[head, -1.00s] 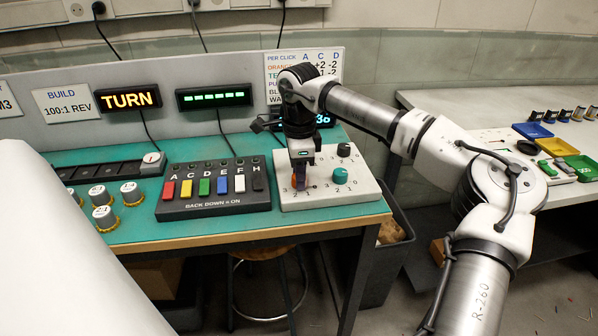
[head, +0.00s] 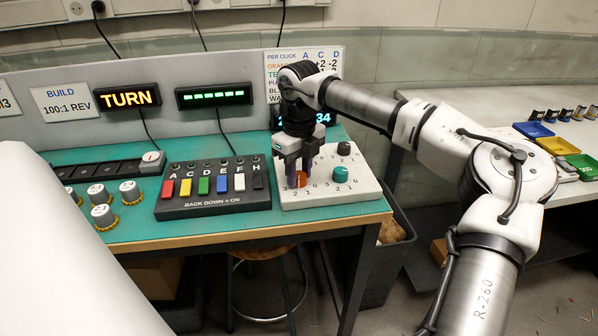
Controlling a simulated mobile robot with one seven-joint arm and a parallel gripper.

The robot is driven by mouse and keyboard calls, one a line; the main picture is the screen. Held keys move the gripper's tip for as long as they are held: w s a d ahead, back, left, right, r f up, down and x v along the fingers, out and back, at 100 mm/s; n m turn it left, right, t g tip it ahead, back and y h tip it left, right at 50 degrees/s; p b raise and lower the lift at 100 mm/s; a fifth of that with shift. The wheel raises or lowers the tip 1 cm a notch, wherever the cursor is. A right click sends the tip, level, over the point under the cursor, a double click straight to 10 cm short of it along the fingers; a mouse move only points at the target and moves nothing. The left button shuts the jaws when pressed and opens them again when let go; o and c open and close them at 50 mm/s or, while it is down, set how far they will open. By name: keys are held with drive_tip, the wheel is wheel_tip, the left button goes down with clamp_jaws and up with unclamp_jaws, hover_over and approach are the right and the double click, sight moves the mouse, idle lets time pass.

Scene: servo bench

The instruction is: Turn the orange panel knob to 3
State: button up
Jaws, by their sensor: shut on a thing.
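The orange panel knob (head: 301,179) sits at the front left of the white knob panel (head: 350,192), with printed numbers around it. My gripper (head: 297,178) points down over the panel and is shut on the orange knob, one finger to each side. The fingers hide part of the knob, and I cannot read its exact setting. A teal knob (head: 340,174) is to the right of it and a black knob (head: 344,148) is behind that. The lit display (head: 322,118) behind the panel is partly hidden by my arm; its visible end reads "34".
A black switch box (head: 213,206) with several coloured switches stands just left of the panel. A "TURN" sign (head: 129,97) and a green-lit display (head: 214,95) are behind. Gear motors (head: 104,216) stand at left. A chart (head: 300,58) hangs at the back.

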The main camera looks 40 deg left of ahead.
sight(298, 175)
drive_tip(key=m, duration=0.5)
drive_tip(key=shift+m+b, duration=0.3)
drive_tip(key=shift+b, duration=0.1)
drive_tip(key=m+b, duration=0.1)
drive_tip(key=m, duration=0.4)
drive_tip(key=shift+m, duration=0.4)
drive_tip(key=o, duration=1)
wheel_tip(298, 175, up, 14)
drive_tip(key=shift+f, duration=0.1)
